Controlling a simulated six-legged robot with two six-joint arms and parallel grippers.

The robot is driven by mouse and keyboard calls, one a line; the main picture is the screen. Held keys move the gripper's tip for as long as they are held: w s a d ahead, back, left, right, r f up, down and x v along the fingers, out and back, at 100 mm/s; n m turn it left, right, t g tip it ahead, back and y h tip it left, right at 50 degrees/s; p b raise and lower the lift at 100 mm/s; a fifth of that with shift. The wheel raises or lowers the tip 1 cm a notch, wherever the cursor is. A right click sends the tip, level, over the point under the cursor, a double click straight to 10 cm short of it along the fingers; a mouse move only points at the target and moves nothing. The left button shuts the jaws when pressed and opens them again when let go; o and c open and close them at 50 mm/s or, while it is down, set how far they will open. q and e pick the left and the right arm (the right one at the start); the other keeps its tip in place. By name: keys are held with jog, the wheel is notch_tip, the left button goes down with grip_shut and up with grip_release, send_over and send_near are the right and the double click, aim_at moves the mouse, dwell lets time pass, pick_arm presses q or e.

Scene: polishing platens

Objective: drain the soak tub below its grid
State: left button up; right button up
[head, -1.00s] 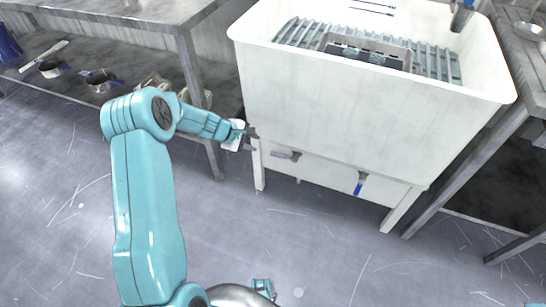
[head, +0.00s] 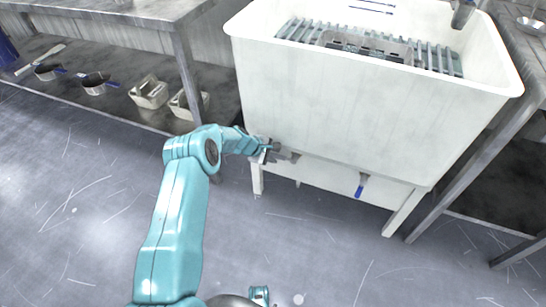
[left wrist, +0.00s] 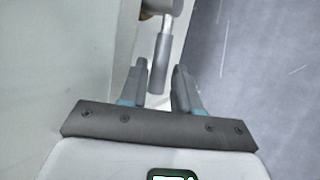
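The white soak tub (head: 350,105) stands on legs, with a slatted blue-grey grid (head: 440,60) inside. Two drain valves are under its front: one with a grey handle (head: 288,155) at the left, one with a blue handle (head: 361,186) further right. My left gripper (head: 275,150) is at the grey-handled valve. In the left wrist view the gripper (left wrist: 161,75) is open, with the end of the grey handle (left wrist: 159,68) between its fingers and small gaps at the sides.
A grey metal tray (head: 367,45) sits on the grid. Another table (head: 515,60) stands close on the right. The floor in front is clear.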

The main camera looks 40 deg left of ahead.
pick_arm(q)
jog(key=shift+w+f, duration=0.15)
grip_shut()
jog(key=shift+f, duration=0.1)
